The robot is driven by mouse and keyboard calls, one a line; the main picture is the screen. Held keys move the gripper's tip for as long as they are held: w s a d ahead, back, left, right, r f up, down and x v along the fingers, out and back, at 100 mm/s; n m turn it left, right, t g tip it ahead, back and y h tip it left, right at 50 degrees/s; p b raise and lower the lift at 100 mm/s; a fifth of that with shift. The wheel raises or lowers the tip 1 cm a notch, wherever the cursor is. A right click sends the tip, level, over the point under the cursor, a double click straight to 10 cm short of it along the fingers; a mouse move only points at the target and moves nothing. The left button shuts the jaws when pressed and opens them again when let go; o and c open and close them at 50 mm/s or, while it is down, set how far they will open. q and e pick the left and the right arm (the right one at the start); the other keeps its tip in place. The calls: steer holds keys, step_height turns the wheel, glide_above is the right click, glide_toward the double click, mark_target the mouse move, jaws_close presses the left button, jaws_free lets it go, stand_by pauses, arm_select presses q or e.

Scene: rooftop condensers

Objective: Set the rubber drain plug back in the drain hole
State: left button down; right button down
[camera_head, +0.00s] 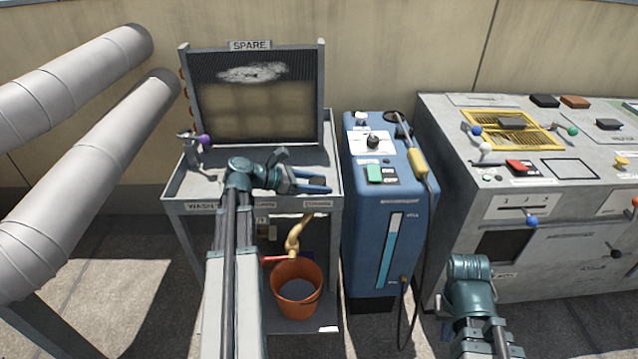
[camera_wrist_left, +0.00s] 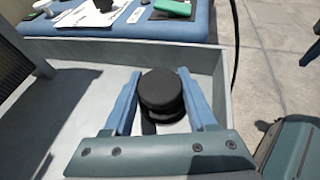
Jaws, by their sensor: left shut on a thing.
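My left gripper (camera_head: 318,184) is low over the right part of the grey wash tray (camera_head: 200,188). Its two blue fingers are shut on the black rubber drain plug (camera_wrist_left: 161,90). The plug has a round flat top and a narrower part below it, and it looks roughly upright. In the left wrist view the plug is between the fingers (camera_wrist_left: 160,112), near the tray's right wall. I cannot see the drain hole, nor tell whether the plug touches the tray floor. My right arm's teal wrist is at the lower right of the head view; its fingers are hidden.
A dark finned panel marked SPARE (camera_head: 256,100) stands at the tray's back. A purple-knobbed tap (camera_head: 203,140) is at the left. An orange bucket (camera_head: 297,290) stands below. A blue machine (camera_head: 378,220) is close on the right, with a grey control bench (camera_head: 540,190) beyond it.

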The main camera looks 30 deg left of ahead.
arm_select(q)
steer(key=shift+s+d+f+b, duration=0.35)
steer(key=shift+s+d+f, duration=0.15)
steer(key=shift+s+f, duration=0.1)
steer(key=shift+c, duration=0.6)
jaws_free()
steer(key=shift+d, duration=0.1)
steer(key=shift+s+a+r+p, duration=0.25)
steer(key=shift+s+a+p, duration=0.1)
steer(key=p+v, duration=0.1)
steer(key=v, duration=0.3)
steer(key=p+v, duration=0.2)
steer(key=v, duration=0.2)
steer(key=w+p+v, duration=0.1)
steer(key=v, duration=0.3)
steer(key=shift+a+r, duration=0.25)
steer(key=shift+a, duration=0.1)
steer(key=shift+s+a+r+p, duration=0.25)
steer(key=shift+s+a+p, duration=0.1)
steer(key=shift+a+p, duration=0.1)
steer(key=shift+a, duration=0.1)
steer(key=shift+w, duration=0.15)
